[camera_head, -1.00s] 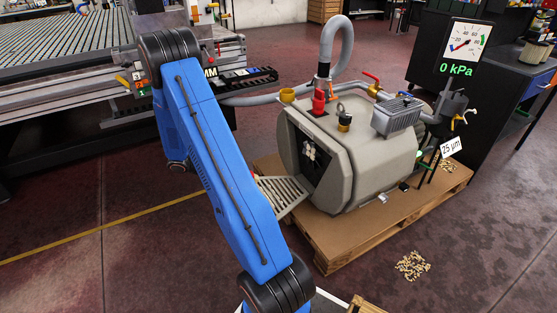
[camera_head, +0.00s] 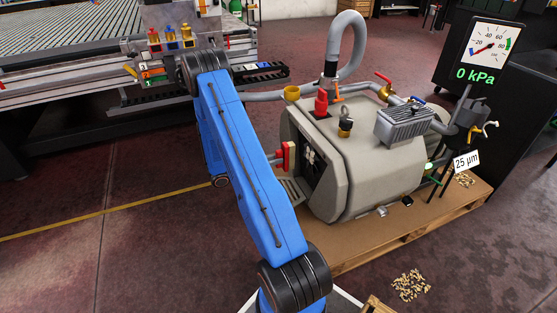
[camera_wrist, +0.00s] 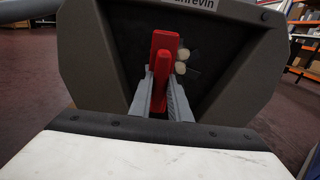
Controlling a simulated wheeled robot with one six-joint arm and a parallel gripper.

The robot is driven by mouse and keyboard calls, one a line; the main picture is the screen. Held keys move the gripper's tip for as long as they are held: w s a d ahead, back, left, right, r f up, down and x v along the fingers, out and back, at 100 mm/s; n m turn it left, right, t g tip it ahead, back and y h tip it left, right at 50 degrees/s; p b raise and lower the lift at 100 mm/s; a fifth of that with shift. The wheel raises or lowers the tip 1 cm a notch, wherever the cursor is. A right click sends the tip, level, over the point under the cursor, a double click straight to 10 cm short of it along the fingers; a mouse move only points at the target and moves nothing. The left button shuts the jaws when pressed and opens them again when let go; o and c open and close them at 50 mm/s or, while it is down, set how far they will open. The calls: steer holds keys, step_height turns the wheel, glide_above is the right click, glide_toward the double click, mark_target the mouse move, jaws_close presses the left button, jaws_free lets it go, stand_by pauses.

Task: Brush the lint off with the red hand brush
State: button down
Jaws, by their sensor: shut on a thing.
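The red hand brush (camera_wrist: 163,48) is held between the two grey fingers of my gripper (camera_wrist: 159,88) in the wrist view. In the head view the red brush (camera_head: 288,156) stands upright in front of the dark opening of the beige pump housing (camera_head: 345,175). Pale lint tufts (camera_wrist: 181,60) sit on the dark face just right of the brush. The lint (camera_head: 310,156) also shows in the head view. I cannot tell whether the bristles touch it.
The pump stands on a wooden pallet (camera_head: 350,252). A grey hose (camera_head: 334,50) rises above it. A gauge display (camera_head: 487,50) reads 0 kPa. Chips (camera_head: 410,285) lie on the floor.

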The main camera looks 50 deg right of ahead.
mark_target(291, 156)
steer(key=shift+x, duration=2.8)
steer(key=shift+x, duration=1.2)
steer(key=shift+a, duration=0.1)
steer(key=s+a, duration=0.3)
steer(key=s, duration=0.3)
steer(key=shift+s+a, duration=0.2)
steer(key=shift+a, duration=0.1)
steer(key=shift+d, duration=0.1)
